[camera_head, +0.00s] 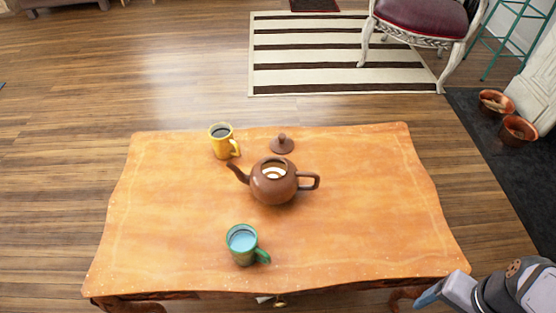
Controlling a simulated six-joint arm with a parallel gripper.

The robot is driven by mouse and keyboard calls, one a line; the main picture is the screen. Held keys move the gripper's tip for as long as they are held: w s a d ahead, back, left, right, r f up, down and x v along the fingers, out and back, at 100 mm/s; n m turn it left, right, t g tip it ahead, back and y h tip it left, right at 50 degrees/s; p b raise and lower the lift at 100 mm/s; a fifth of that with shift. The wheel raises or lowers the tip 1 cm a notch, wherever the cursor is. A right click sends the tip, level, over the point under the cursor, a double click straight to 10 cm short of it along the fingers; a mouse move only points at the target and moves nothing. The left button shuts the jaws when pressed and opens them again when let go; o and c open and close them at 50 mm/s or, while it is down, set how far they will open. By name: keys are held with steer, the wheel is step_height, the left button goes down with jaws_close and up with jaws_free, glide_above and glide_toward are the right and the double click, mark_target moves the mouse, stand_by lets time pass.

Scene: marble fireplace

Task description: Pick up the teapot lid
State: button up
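The brown teapot lid (282,144) lies on the wooden table (380,200) near its far edge, knob upward. The brown teapot (274,184) stands just in front of the lid, uncovered, with its spout to the left and its handle to the right. My gripper (428,296) is at the bottom right corner, by the table's front right corner, far from the lid. Only a grey-blue end part of it shows, and I cannot tell whether its fingers are apart.
A yellow mug (222,142) stands left of the lid. A green mug (242,246) with pale blue contents stands near the front edge. The right and left parts of the tabletop are clear. A chair (420,20) and pots (518,130) are on the floor beyond.

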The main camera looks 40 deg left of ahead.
steer(key=w+a+r+n+p, duration=0.1)
steer(key=w+a+n, duration=0.2)
steer(key=w, duration=0.1)
steer(key=w+a+r+n+p, duration=0.1)
steer(key=w+a+r+n, duration=0.1)
steer(key=w+a+n, duration=0.1)
steer(key=w+a+r+n+t+p, duration=0.1)
steer(key=w+a+r+n+p, duration=0.1)
steer(key=w+a+n, duration=0.1)
steer(key=shift+w+r+n, duration=0.2)
steer(key=shift+w+n, duration=0.6)
steer(key=shift+w, duration=0.4)
steer(key=w+a+r+n+t+p, duration=0.1)
steer(key=w+a+n, duration=0.2)
steer(key=a+n, duration=0.3)
steer(key=w+a+r+n+p, duration=0.15)
steer(key=w+a+n, duration=0.25)
steer(key=a, duration=0.4)
steer(key=n+t+y+p, duration=0.2)
steer(key=n+p, duration=0.4)
steer(key=n, duration=1.4)
glide_above(282, 136)
steer(key=s+d, duration=0.1)
steer(key=s, duration=0.2)
steer(key=shift+w+d, duration=0.1)
steer(key=shift+w, duration=0.15)
steer(key=shift+b+x, duration=0.95)
steer(key=shift+x, duration=2.75)
steer(key=shift+w, duration=0.1)
steer(key=shift+c, duration=0.4)
